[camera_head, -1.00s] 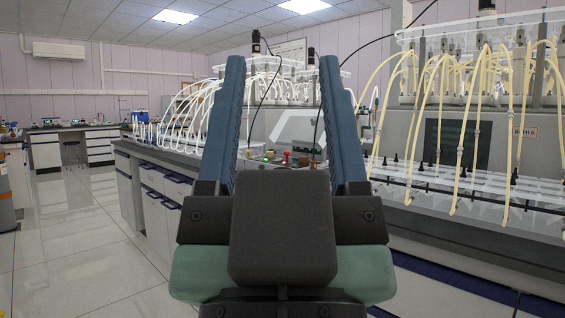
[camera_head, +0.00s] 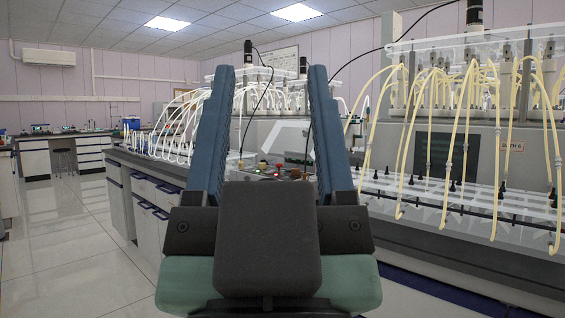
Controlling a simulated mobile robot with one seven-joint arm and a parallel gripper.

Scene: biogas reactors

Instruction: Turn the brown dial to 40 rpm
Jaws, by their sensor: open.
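My gripper (camera_head: 271,72) fills the middle of the head view, its two blue fingers wide apart and pointing away from me. It is open, with nothing held between the fingers. Beyond it, seen through the gap, is a small control panel (camera_head: 287,176) on the bench with a red knob (camera_head: 278,168) and a few small controls. A small brownish knob (camera_head: 295,174) beside the red one may be the brown dial. It is too small to read its setting, and the gripper partly hides the panel. The fingers do not appear to touch it.
On the right stands a large grey bath unit (camera_head: 395,150) with yellow tubes hanging in front. On the left a bench with drawers (camera_head: 150,205) carries white tubes (camera_head: 185,125). Open tiled floor (camera_head: 70,240) lies at the left. A black cable crosses above the panel.

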